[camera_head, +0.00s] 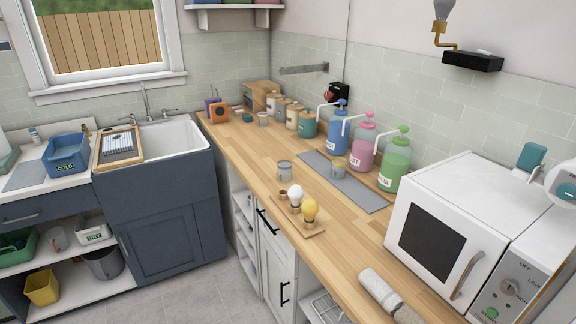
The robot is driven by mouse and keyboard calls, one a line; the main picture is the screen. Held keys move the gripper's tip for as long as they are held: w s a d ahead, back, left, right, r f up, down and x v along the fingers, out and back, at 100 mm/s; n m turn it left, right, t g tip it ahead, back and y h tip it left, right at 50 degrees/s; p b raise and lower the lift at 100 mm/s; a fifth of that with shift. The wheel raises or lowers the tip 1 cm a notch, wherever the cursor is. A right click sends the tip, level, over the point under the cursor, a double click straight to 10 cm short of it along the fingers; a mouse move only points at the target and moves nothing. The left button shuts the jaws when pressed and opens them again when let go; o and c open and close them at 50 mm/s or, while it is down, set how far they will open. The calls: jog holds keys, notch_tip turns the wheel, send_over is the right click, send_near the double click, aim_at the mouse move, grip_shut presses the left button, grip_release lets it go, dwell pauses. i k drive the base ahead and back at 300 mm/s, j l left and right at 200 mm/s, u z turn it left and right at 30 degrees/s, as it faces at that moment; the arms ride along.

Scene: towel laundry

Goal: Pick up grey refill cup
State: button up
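A small grey cup (285,170) stands upright on the wooden counter (245,150), left of the grey mat. It matches the grey refill cup best. A similar small cup (338,168) with a tan tint stands on the grey mat (345,187), in front of the pump bottles. Another small cup (263,118) stands farther back on the counter. My gripper is not visible in this view, and nothing touches the grey cup.
Blue (338,130), pink (363,150) and green (395,165) pump bottles stand behind the mat. A board with bulbs (300,222) lies in front of the grey cup. A microwave (445,235) and rolled towel (383,290) are at right. Counter left of the cup is clear.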

aim_at(285, 171)
jog(key=i+j+z, duration=0.1)
jog(key=i, duration=0.3)
jog(key=i+j, duration=0.25)
jog(key=i, duration=0.2)
jog(key=i+j+u, duration=0.1)
jog(key=i, duration=0.3)
jog(key=i+l+u, duration=0.1)
jog(key=i+u, duration=0.15)
jog(key=i, duration=1.55)
